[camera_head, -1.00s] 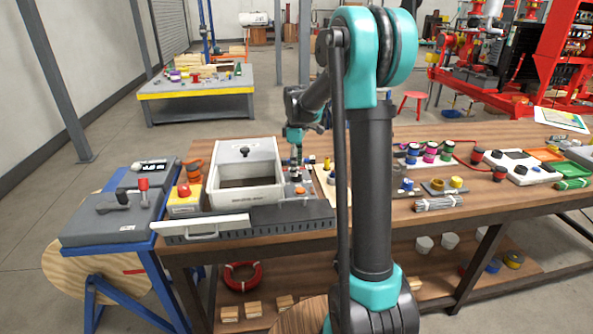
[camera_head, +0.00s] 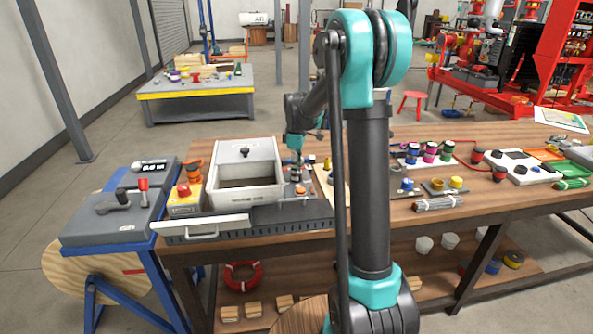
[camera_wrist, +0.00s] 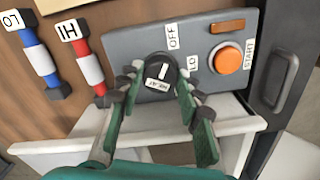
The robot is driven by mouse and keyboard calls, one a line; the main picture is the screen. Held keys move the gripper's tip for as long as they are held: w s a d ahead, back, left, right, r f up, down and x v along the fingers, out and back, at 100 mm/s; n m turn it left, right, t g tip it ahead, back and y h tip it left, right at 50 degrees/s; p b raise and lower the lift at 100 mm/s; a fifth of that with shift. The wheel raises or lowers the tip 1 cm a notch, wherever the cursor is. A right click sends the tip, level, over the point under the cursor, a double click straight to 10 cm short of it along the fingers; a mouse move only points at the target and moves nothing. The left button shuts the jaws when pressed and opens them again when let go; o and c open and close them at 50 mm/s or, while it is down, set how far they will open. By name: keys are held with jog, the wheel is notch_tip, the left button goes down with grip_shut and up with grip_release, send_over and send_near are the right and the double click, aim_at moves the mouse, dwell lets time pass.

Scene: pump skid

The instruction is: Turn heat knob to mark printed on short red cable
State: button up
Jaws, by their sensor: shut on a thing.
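The heat knob (camera_wrist: 158,70) is black and round, on a grey panel (camera_wrist: 130,45) in the wrist view. Its white pointer line points up, roughly toward the OFF label (camera_wrist: 172,36). A LO label (camera_wrist: 193,63) sits to its right and a HEAT label (camera_wrist: 157,85) below it. My gripper (camera_wrist: 158,82) is shut on the knob, one finger on each side, hiding parts of its rim. The red cable (camera_wrist: 90,66) lies left of the panel with a white tag (camera_wrist: 68,32) reading HI. In the head view my gripper (camera_head: 296,175) is over the panel.
A blue cable (camera_wrist: 38,55) with a LO tag lies left of the red one. An orange START button (camera_wrist: 228,60) is close right of the knob. In the head view an open-topped white box (camera_head: 246,170) stands just left of the panel. Spools and cables fill the table's right.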

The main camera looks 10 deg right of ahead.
jog(key=shift+m, duration=0.5)
jog(key=m, duration=0.4)
jog(key=shift+m, duration=0.4)
jog(key=m, duration=1.2)
jog(key=shift+m, duration=0.4)
jog(key=m, duration=0.5)
jog(key=shift+m, duration=0.3)
jog(key=o, duration=1.2)
jog(key=shift+c, duration=0.2)
jog(key=shift+r, duration=0.15)
